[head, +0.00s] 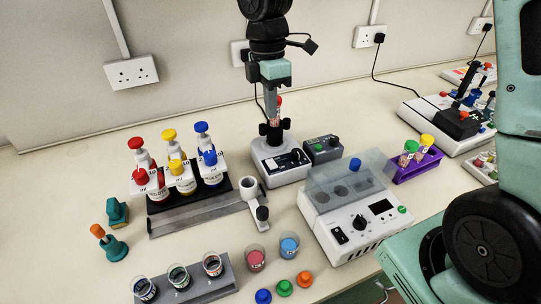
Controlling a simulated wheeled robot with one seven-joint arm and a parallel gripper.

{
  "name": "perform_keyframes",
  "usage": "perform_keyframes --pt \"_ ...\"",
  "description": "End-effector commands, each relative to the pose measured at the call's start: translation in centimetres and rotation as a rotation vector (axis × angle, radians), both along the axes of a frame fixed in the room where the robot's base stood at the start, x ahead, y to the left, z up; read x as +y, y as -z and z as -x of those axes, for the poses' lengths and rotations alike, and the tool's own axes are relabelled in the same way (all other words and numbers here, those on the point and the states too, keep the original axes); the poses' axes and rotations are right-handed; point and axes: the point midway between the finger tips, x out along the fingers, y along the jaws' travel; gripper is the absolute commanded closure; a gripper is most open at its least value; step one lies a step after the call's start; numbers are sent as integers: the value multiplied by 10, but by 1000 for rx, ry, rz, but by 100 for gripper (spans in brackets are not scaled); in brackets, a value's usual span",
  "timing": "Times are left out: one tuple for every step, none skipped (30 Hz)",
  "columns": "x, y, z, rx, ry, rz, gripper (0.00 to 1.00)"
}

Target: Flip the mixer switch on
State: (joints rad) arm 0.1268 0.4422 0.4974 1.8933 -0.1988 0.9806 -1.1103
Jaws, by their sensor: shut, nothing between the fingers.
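The mixer (266,165) is a pale base with a dark front panel and a black clamp (275,130) with side knobs on top. A small switch seems to sit on the dark panel (287,160), but its position is too small to read. A red-capped tube (278,103) stands upright above the clamp. My gripper (272,112) points down over the mixer, shut and empty, its fingertips beside or in front of the tube. I cannot tell whether they touch it. The fingers are well above the panel.
A grey box (322,149) stands right of the mixer. A clear-lidded device (350,220) with a dial is in front of it. A bottle rack (185,218) is at left, and a purple tube rack (418,167) at right. Cables hang from wall sockets behind.

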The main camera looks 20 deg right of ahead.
Motion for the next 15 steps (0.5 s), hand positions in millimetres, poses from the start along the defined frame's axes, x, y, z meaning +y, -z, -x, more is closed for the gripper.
perform_keyframes --pt "0 0 0 0 0 0 100" --pt "0 0 0 0 0 0 100" --pt "0 0 0 0 1 0 100" --pt "0 0 0 0 1 0 100" --pt "0 1 1 0 1 0 100" --pt "0 2 1 0 1 0 100" --pt "0 4 1 1 1 0 100" --pt "0 6 2 1 1 0 100" --pt "0 10 2 3 1 1 100" --pt "0 13 3 3 2 1 100" --pt "1 17 3 3 1 1 100" --pt "0 24 5 5 1 1 100" --pt "0 29 5 5 0 1 100" --pt "0 35 6 6 1 1 100" --pt "1 43 7 6 1 1 100"
